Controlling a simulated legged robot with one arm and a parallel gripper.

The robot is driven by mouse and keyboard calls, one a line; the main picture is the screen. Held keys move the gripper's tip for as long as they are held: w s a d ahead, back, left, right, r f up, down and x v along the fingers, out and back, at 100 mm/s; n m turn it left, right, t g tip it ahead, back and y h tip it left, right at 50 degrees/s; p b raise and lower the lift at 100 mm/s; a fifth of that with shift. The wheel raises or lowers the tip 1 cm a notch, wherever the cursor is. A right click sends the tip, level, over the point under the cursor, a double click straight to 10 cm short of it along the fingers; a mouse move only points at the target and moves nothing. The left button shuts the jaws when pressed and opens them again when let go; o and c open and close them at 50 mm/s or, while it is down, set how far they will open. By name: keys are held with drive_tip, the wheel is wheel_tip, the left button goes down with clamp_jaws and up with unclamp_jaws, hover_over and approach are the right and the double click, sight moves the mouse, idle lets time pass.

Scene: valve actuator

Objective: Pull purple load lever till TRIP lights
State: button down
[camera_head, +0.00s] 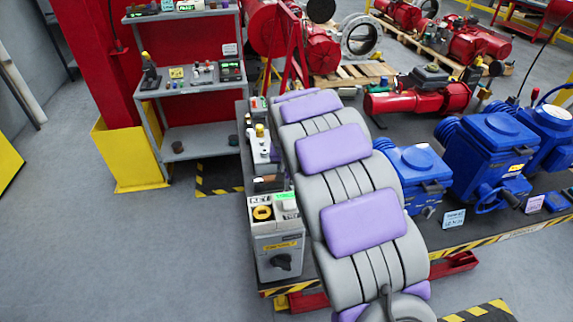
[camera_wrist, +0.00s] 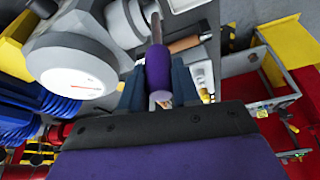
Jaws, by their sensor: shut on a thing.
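A paler, pinkish end of the lever shows below the grip, between the fingers. In the head view my grey and purple arm hides the lever and the gripper. I cannot make out a TRIP light in either view.
A round white gauge (camera_wrist: 78,72) with a red needle is left of the lever. In the head view, a grey control box (camera_head: 278,245) stands left of my arm. Blue actuators (camera_head: 487,150) stand to the right. A grey shelf (camera_head: 195,90) is at the back left; the left floor is clear.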

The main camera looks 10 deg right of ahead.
drive_tip(key=shift+s+f, duration=0.1)
drive_tip(key=shift+s, duration=0.05)
drive_tip(key=c, duration=0.8)
unclamp_jaws()
drive_tip(key=shift+a, duration=0.1)
drive_tip(key=p+v, duration=0.2)
drive_tip(key=v, duration=1.5)
drive_tip(key=shift+s, duration=0.1)
drive_tip(key=shift+c, duration=0.3)
